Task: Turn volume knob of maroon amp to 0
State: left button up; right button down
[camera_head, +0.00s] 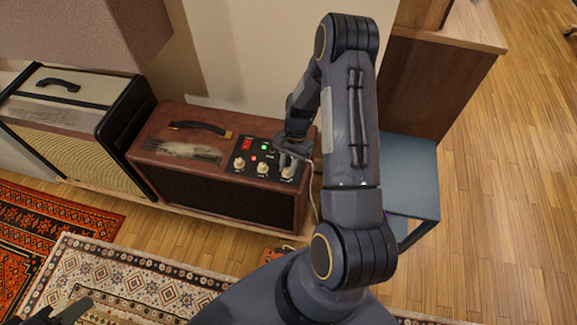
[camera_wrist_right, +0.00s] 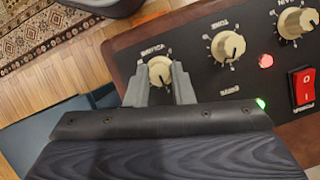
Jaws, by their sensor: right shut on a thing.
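The tone knob (camera_wrist_right: 228,46), gain knob (camera_wrist_right: 296,22) and red power switch (camera_wrist_right: 301,87) sit beside the volume knob. A cream and black amp (camera_head: 75,125) stands to the left. A blue-grey stool (camera_head: 408,170) is at the right. Patterned rugs (camera_head: 125,275) cover the front floor.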

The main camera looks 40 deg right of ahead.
jog(key=n+g+h, duration=0.1)
jog(key=n, duration=0.2)
jog(key=shift+w+a+n+b, duration=0.1)
jog(key=shift+w+n+b, duration=0.05)
jog(key=shift+n+b, duration=0.25)
jog(key=n+g+h, duration=0.1)
jog(key=n, duration=0.2)
jog(key=shift+a+n+b, duration=0.1)
jog(key=shift+n+b, duration=0.2)
jog(key=n+h, duration=0.1)
jog(key=n, duration=0.2)
jog(key=shift+w+a+n+h+b, duration=0.1)
jog(key=shift+n+h+b, duration=0.2)
jog(key=shift+n, duration=0.1)
jog(key=n+h, duration=0.1)
jog(key=n, duration=0.2)
jog(key=shift+a+n, duration=0.15)
jog(key=shift+n, duration=0.15)
jog(key=n+h+b, duration=0.1)
jog(key=n+h, duration=0.1)
jog(key=n, duration=0.3)
jog(key=shift+a, duration=0.15)
jog(key=n, duration=0.2)
jog(key=n+t+h, duration=0.1)
jog(key=n, duration=0.1)
jog(key=n+t+b, duration=0.1)
jog(key=n, duration=0.1)
jog(key=shift+s+a+n+h, duration=0.1)
jog(key=shift+s+n+h, duration=0.2)
jog(key=shift+h, duration=0.1)
